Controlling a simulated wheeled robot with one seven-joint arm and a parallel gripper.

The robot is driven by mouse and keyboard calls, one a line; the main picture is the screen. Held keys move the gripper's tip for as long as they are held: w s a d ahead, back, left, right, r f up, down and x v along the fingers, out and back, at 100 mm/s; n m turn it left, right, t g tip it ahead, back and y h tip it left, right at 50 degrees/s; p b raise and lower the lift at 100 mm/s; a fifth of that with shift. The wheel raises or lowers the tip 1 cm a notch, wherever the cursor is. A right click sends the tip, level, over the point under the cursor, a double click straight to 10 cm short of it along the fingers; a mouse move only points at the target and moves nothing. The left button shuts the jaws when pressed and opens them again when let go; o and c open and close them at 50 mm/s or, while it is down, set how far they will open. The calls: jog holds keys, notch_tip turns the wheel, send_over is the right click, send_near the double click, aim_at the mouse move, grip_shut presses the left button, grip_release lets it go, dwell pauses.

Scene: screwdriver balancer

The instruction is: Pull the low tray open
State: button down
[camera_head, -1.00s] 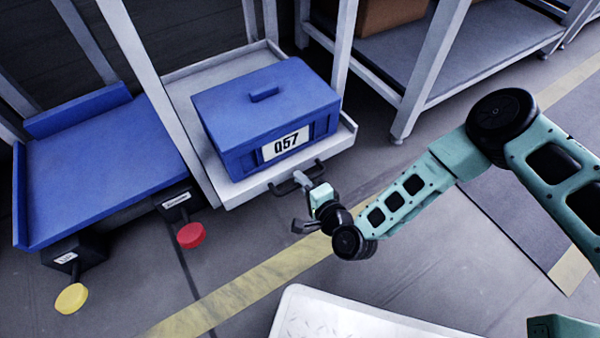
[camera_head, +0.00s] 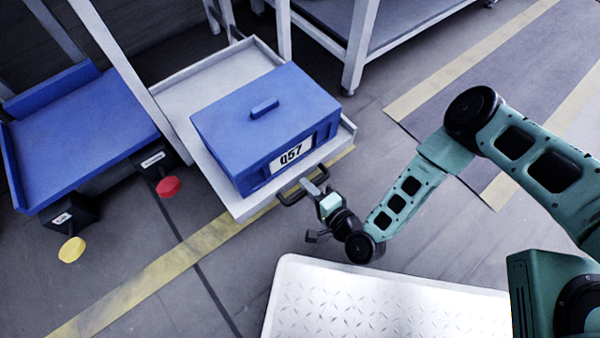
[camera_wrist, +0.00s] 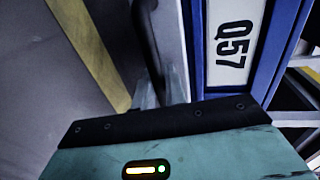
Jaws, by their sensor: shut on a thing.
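The low tray (camera_head: 167,93) is a pale grey shelf with a raised rim, extending out from the rack at the left centre of the head view. A blue lidded box (camera_head: 225,112) labelled Q57 sits on it. A dark bar handle (camera_head: 289,198) is on the tray's front edge. My gripper (camera_head: 316,184) is shut on this handle at the tray's front. In the wrist view the box's Q57 label (camera_wrist: 232,42) shows close ahead, and my fingers are mostly hidden behind the gripper body.
A metal tread plate (camera_head: 375,300) lies in front. Grey floor with a yellow line (camera_head: 160,276) is open between. Another rack (camera_head: 358,45) stands behind right.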

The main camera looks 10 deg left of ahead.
jog(key=shift+s+d, duration=0.35)
jog(key=shift+d, duration=0.1)
jog(key=c, duration=1.5)
grip_release()
